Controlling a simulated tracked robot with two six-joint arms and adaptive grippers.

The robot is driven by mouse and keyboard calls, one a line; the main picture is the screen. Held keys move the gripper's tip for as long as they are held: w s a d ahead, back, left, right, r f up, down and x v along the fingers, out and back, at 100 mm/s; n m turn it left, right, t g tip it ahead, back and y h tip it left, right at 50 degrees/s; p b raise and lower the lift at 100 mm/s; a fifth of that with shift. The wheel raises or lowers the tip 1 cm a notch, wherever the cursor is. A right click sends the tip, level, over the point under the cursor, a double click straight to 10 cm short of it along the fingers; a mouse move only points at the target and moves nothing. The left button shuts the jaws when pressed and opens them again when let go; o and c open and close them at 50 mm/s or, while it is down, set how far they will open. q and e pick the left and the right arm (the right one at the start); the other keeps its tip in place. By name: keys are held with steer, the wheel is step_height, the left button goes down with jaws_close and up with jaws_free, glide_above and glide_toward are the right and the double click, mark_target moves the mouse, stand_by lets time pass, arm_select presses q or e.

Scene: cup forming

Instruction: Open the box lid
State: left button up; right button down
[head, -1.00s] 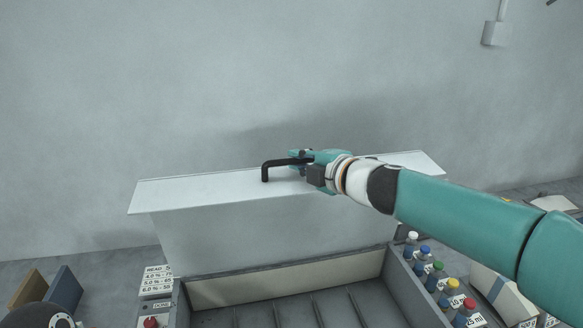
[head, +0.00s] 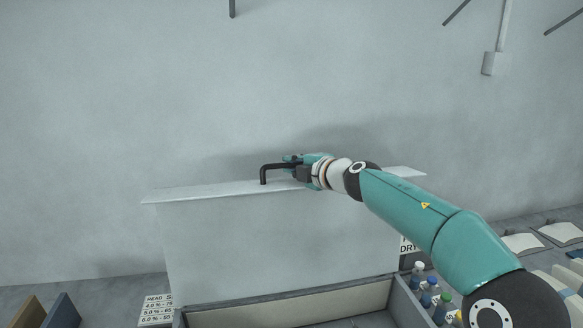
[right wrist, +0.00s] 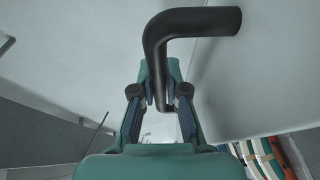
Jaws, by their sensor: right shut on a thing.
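The grey box (head: 400,300) is open at the bottom of the head view, with its interior mostly cut off. Its pale lid (head: 270,240) stands raised behind the opening, its broad face toward me and a narrow strip along its top. A black bent handle (head: 265,172) is on that top strip. My right gripper (head: 298,169) is shut on the right part of the handle. In the right wrist view the handle (right wrist: 195,22) runs down between the gripper's fingers (right wrist: 160,98). My left gripper is not in view.
Bottles with coloured caps (head: 428,290) stand right of the box. A printed card (head: 157,310) is at its left, and dark panels (head: 62,311) are further left. Open books (head: 522,243) lie at the far right. A plain wall (head: 130,100) is behind.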

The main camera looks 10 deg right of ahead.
steer(key=c, duration=1.2)
jaws_free()
steer(key=shift+s, duration=0.1)
steer(key=v, duration=1.2)
steer(key=shift+f, duration=0.1)
